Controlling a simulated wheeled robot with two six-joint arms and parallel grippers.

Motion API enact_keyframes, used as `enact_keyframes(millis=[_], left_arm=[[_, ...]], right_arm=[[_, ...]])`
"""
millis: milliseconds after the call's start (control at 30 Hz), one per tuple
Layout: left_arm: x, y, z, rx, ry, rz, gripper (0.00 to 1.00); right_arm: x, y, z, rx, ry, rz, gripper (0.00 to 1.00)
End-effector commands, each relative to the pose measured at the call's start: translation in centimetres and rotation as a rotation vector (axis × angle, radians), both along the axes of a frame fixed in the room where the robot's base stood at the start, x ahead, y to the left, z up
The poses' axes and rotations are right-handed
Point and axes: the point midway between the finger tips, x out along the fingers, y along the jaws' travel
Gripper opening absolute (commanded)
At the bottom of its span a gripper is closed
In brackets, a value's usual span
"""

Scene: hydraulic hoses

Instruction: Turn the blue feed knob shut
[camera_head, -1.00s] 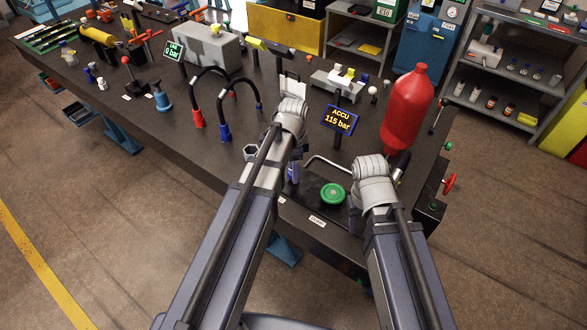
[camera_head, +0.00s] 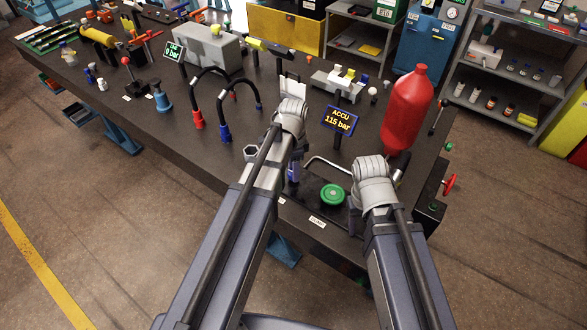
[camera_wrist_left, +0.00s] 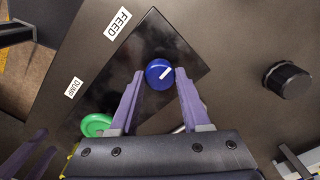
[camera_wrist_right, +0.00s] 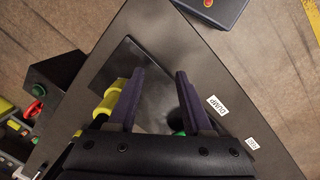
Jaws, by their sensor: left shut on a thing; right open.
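The blue feed knob (camera_wrist_left: 160,72) sits on a dark plate beside the FEED label (camera_wrist_left: 117,22) in the left wrist view. A white line on its top points to the upper right there. My left gripper (camera_wrist_left: 160,76) has its purple fingers on either side of the knob and is shut on it. In the head view my left wrist hides the knob. My right gripper (camera_wrist_right: 160,75) is open and empty over the dark plate, near the DUMP label (camera_wrist_right: 217,105). The green dump knob (camera_head: 332,194) lies between my two arms.
A red accumulator bottle (camera_head: 406,112) stands at the right of the bench. The ACCU display (camera_head: 341,119) reads 115 bar and the line display (camera_head: 174,51) reads 0 bar. Hoses with red (camera_head: 198,118) and blue ends arch left of my left arm. A bent metal tube (camera_head: 330,165) runs behind the green knob.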

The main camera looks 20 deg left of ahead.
Motion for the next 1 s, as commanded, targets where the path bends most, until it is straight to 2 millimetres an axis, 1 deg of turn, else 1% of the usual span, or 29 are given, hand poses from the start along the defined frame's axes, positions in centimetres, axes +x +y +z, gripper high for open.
enact_keyframes(millis=[167, 1000], left_arm=[[0.0, 0.0, 0.0, 0.0, 0.0, 0.13, 0.0], [0.0, 0.02, -0.01, 0.0, 0.0, 0.927, 0.0]], right_arm=[[0.0, 0.0, 0.0, 0.0, 0.0, 0.0, 0.5], [0.0, 0.0, -0.01, 0.0, 0.0, 0.0, 0.5]])
